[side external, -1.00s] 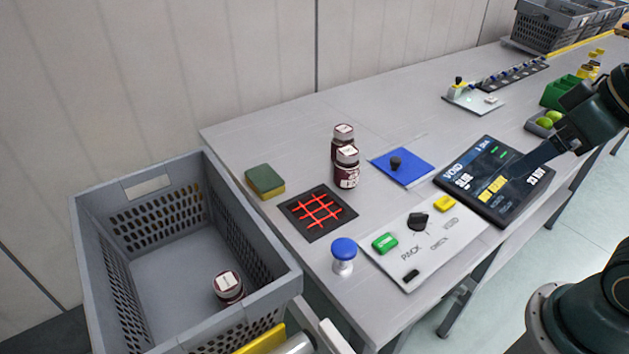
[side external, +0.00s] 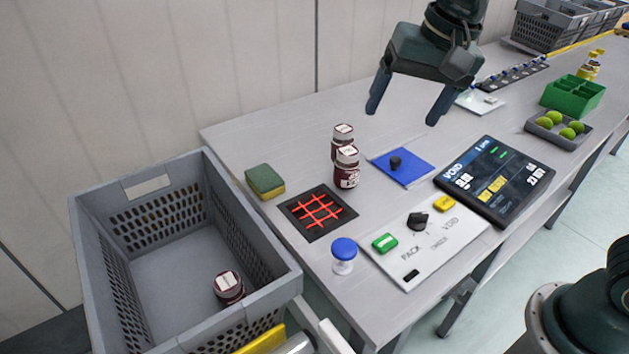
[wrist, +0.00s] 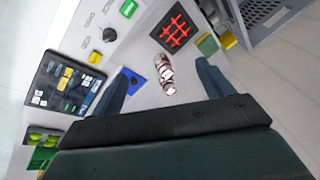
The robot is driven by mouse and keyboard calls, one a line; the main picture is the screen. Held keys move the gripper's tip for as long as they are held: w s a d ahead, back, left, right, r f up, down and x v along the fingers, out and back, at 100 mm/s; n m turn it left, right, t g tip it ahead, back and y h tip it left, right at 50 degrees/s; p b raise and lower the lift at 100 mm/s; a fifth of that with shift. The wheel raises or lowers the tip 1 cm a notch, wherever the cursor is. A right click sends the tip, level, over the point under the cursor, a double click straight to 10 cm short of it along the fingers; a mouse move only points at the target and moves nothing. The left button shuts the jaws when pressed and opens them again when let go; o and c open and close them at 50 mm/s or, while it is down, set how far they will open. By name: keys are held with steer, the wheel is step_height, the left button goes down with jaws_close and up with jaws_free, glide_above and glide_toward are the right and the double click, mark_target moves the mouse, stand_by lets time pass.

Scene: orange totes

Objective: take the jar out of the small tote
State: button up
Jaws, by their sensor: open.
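A dark red jar (side external: 228,288) with a white lid lies inside the grey tote (side external: 88,262) at the left, near its front right corner. Two similar jars (side external: 346,168) stand close together on the table behind the red-lined black square. My gripper (side external: 402,112) is open and empty, in the air above the table behind the blue mat. In the wrist view, my gripper (wrist: 165,85) has its fingers spread, with the two table jars (wrist: 164,74) between and beyond them. The tote's wall (wrist: 265,25) shows at top right there; the jar inside is not visible in that view.
On the table are a sponge (side external: 265,181), a black square with red lines (side external: 318,212), a blue-topped knob (side external: 344,250), a button panel (side external: 425,243), a tablet (side external: 495,182) and a blue mat (side external: 402,166). A green bin (side external: 573,97) and a tray of green fruit (side external: 558,128) stand farther right.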

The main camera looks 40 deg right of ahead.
steer(key=w+a+f+m+g, duration=0.1)
steer(key=w+a+f+m, duration=0.15)
steer(key=w+a, duration=0.4)
steer(key=m+g+h, duration=0.1)
steer(key=m+g, duration=0.1)
steer(key=m, duration=0.5)
glide_toward(226, 282)
steer(key=shift+w+f, duration=0.15)
steer(key=shift+f, duration=4.15)
steer(key=shift+f, duration=0.15)
steer(key=shift+w+f, duration=0.15)
steer(key=shift+f, duration=2.25)
steer(key=shift+c, duration=0.5)
